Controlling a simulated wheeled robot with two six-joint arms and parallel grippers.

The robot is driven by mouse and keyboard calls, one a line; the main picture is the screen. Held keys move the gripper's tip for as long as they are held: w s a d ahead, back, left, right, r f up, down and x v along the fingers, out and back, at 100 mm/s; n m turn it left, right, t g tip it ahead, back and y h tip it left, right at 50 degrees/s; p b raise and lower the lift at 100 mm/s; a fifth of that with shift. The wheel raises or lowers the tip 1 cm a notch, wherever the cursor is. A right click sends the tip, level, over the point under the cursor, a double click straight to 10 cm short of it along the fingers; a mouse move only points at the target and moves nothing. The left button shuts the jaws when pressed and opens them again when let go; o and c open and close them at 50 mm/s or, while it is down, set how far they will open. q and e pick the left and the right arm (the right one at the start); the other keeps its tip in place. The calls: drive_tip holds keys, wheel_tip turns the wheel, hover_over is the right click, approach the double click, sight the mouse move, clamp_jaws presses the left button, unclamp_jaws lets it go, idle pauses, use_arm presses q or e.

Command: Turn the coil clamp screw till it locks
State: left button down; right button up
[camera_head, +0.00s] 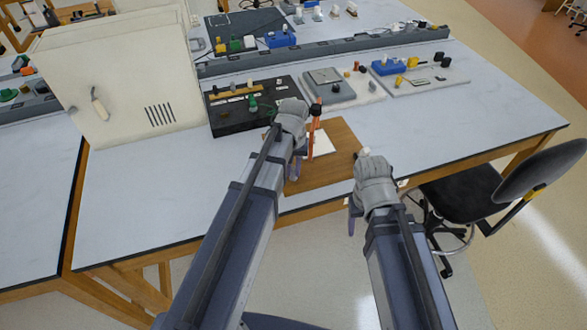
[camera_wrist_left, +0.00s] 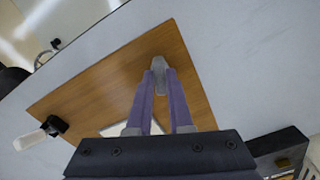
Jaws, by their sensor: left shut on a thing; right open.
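A brown wooden board (camera_head: 338,172) lies at the front edge of the table, with a white plate (camera_head: 323,145) on it. An upright orange part with a black top (camera_head: 315,112) stands just right of my left gripper (camera_head: 294,170). In the left wrist view the purple fingers of my left gripper (camera_wrist_left: 160,72) close on a small grey piece (camera_wrist_left: 159,61) over the board. It appears to be the clamp screw, but the hand hides most of it in the head view. My right gripper (camera_head: 353,218) is open and empty in front of the table edge, near the board's right end.
A white cylinder in a black holder (camera_wrist_left: 35,138) is at the board's edge. Behind the board are a black panel (camera_head: 225,118) and a grey unit (camera_head: 330,88). A cream cabinet (camera_head: 130,80) stands left. A black chair (camera_head: 465,195) is right. The table's front left is clear.

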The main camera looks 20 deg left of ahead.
sight(293, 171)
use_arm(q)
drive_tip(key=m, duration=1.3)
drive_tip(key=shift+m, duration=0.3)
idle(0.5)
drive_tip(key=c, duration=0.8)
unclamp_jaws()
wheel_tip(293, 171, up, 8)
drive_tip(key=p, duration=0.8)
drive_tip(key=shift+f, duration=0.1)
